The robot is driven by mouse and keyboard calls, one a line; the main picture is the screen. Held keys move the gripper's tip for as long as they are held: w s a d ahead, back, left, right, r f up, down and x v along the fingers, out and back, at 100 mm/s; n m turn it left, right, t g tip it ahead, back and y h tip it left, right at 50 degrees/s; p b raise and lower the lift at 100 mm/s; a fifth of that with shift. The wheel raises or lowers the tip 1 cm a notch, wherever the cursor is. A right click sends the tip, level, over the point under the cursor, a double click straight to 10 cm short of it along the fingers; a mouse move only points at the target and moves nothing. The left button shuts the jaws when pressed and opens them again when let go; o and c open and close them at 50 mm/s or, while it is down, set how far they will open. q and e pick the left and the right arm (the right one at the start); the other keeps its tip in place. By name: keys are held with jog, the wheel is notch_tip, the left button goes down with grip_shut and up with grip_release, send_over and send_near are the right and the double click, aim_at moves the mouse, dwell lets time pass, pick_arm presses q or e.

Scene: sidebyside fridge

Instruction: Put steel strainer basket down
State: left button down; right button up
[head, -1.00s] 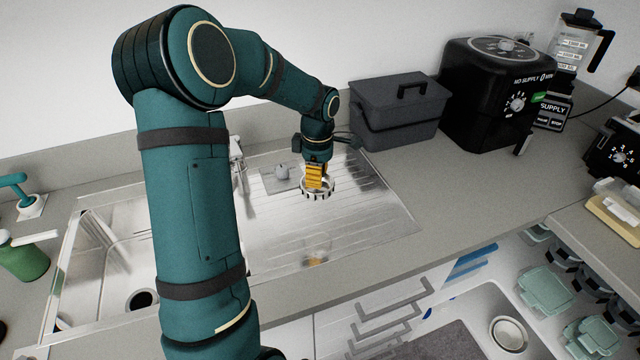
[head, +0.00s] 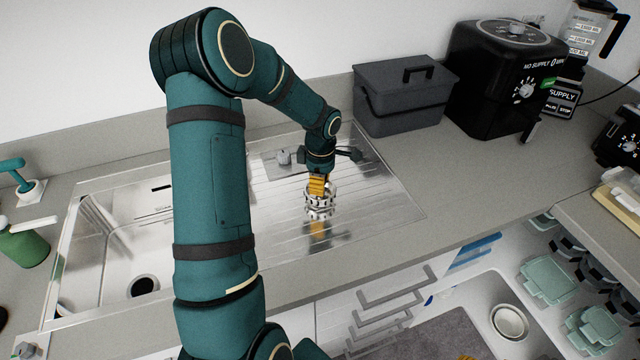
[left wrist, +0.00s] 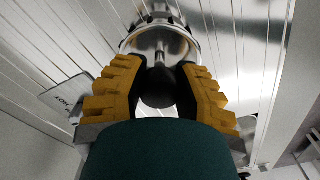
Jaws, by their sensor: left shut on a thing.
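The steel strainer basket (head: 321,203) is a small shiny round basket with a slotted rim, low over the ridged drainboard (head: 375,205) of the sink. My left gripper (head: 318,187) points down and is shut on it from above. In the left wrist view, the yellow fingers (left wrist: 160,85) close on the middle of the basket (left wrist: 165,40), and its round rim shows beyond them. I cannot tell whether the basket touches the drainboard. My right gripper is not in view.
The sink bowl (head: 110,250) with its dark drain lies to the left. A dark grey lidded box (head: 405,95) and a black appliance (head: 500,80) stand at the back right. The counter right of the drainboard (head: 480,180) is clear.

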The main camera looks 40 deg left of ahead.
pick_arm(q)
jog(key=shift+f, duration=0.3)
jog(key=shift+f, duration=0.15)
jog(key=c, duration=0.8)
grip_release()
jog(key=shift+o, duration=0.2)
